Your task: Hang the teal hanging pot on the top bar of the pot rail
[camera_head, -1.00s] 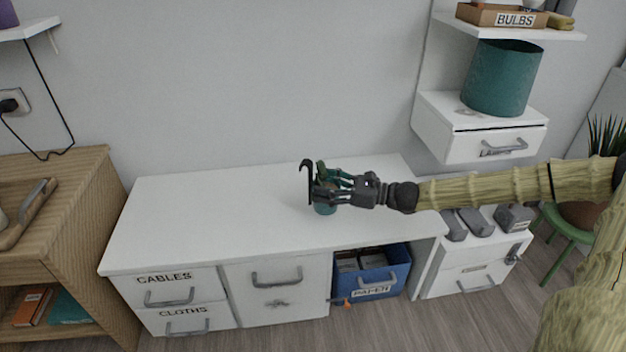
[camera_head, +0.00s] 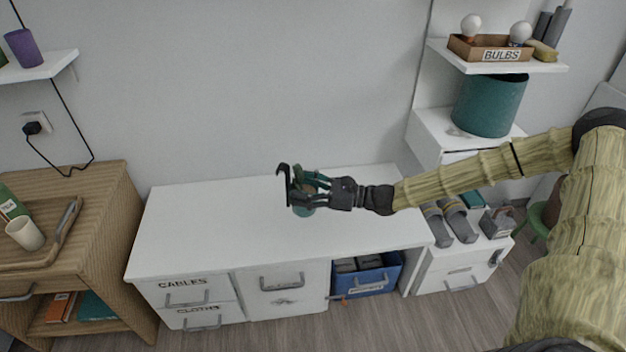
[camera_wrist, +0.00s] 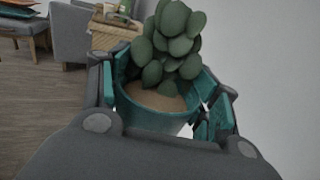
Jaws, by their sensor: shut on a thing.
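The teal hanging pot (camera_head: 303,209) is held in my gripper (camera_head: 308,190) above the white desk. In the wrist view the pot (camera_wrist: 150,115) sits between the fingers, roughly upright, with brown soil and a green succulent (camera_wrist: 178,45) in it. My gripper (camera_wrist: 165,100) is shut on the pot's sides. A dark hook (camera_head: 284,180) stands up at the pot's left side in the head view, away from the wrist. The pot's lower part is partly hidden by the fingers. No pot rail can be made out in either view.
The white desk top (camera_head: 200,225) is clear. A wooden cabinet (camera_head: 100,225) with a tray stands left. At right are a large teal bin (camera_head: 489,106), a shelf with a bulbs box (camera_head: 490,50), and grey shoes (camera_head: 458,222). The wall behind the desk is bare.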

